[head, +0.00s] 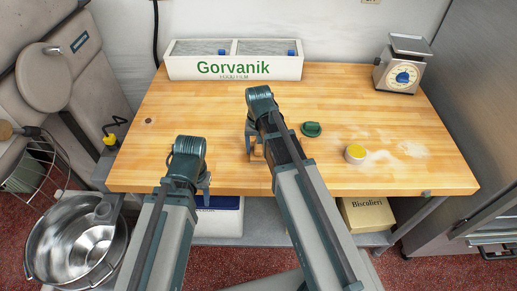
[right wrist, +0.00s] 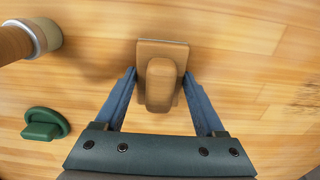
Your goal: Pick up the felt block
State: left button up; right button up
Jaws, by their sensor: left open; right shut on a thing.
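A tan-brown block with a square base and a rounded grip on top, which looks like the felt block (right wrist: 160,85), is between the fingers of my right gripper (right wrist: 160,78). The fingers press on its two sides. In the head view, my right gripper (head: 256,150) is low over the middle of the table, and only a bit of the block shows beneath it. I cannot tell whether the block is touching the table. My left gripper (head: 187,186) is open and empty near the front edge, left of the right arm.
A white Gorvanik box (head: 235,68) and a scale (head: 402,66) stand at the back. The left side of the table is mostly clear.

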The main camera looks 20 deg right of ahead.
aim_at(257, 146)
jog(key=shift+r+p, duration=0.4)
jog(key=shift+r, duration=0.05)
jog(key=r+p, duration=0.3)
jog(key=shift+s+a, duration=0.25)
jog(key=shift+a, duration=0.1)
jog(key=s+a, duration=0.2)
jog(key=a, duration=0.2)
jog(key=s+a, duration=0.3)
jog(key=a, duration=0.2)
jog(key=s+a+r+p, duration=0.1)
jog(key=s+a, duration=0.1)
jog(key=a, duration=0.2)
jog(key=shift+s+a, duration=0.15)
jog(key=o, duration=0.7)
jog(key=c, duration=0.5)
jog(key=shift+o, duration=0.2)
